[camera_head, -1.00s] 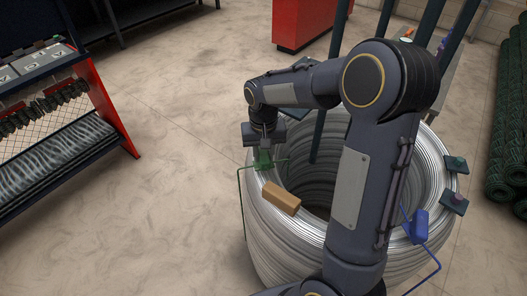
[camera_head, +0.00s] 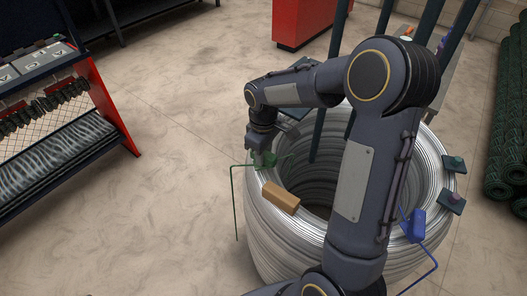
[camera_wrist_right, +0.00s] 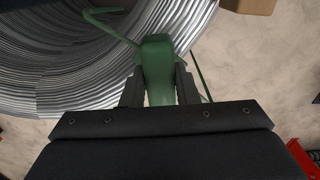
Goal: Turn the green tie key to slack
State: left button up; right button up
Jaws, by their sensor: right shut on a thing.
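The green tie key (camera_head: 268,160) sits at the upper left rim of the silver wire coil (camera_head: 262,235), with a thin green rod bending out left and down. My right gripper (camera_head: 264,153) comes down onto it from above and is shut on its green block. In the right wrist view, the green tie key (camera_wrist_right: 157,60) stands between the two dark fingers (camera_wrist_right: 158,92), with a hooked green rod over the wire and another at the right. The finger contact is small in the head view. My left gripper is not in view.
A tan block (camera_head: 281,197) lies on the coil's rim just below the green key. A blue tie key (camera_head: 416,226) sits at the rim's right side. Dark upright posts (camera_head: 320,120) stand near the coil's opening.

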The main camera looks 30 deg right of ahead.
jog(key=shift+n, duration=0.7)
jog(key=o, duration=1)
jog(key=shift+r, duration=0.1)
notch_tip(320, 180, up, 7)
jog(key=shift+r, duration=0.3)
